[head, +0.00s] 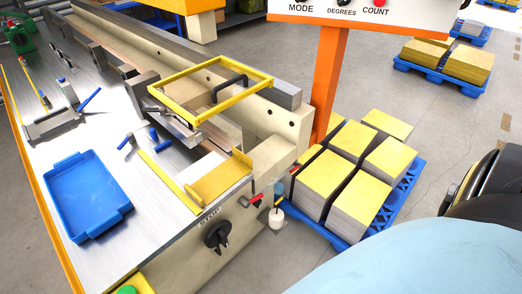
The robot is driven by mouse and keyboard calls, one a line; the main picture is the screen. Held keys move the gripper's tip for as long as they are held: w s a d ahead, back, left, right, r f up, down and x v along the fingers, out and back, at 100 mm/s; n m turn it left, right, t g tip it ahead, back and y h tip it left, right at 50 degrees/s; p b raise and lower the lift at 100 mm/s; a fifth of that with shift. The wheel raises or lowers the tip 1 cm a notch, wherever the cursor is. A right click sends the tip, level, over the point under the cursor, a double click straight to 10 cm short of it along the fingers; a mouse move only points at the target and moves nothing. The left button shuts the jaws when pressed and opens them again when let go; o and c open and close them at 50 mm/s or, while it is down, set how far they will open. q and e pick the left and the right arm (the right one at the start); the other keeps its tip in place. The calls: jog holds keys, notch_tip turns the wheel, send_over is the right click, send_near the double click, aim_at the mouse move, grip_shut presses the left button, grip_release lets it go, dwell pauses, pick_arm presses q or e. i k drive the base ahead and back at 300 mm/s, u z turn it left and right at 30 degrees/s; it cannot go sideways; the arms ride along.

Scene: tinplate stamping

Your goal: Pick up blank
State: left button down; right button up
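Stacks of flat sheets with yellow tops, which look like the blanks (321,174), stand on a blue pallet (399,203) on the floor, right of the machine. More stacks stand beside and behind this one. A flat yellow plate (222,181) lies at the near end of the machine bed, beside a white patch; I cannot tell whether it is a loose blank. Neither of my grippers shows in the head view.
The machine's metal table (108,140) carries a blue tray (87,194) and blue-handled clamps. A yellow guard frame (211,85) stands over the bed. An orange post (328,75) holds a control panel. Another loaded pallet (440,75) stands far right, with clear floor between.

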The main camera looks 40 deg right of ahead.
aim_at(210, 187)
jog(key=z, duration=0.15)
jog(key=k, duration=0.4)
jog(key=z, duration=0.55)
jog(key=i, duration=0.5)
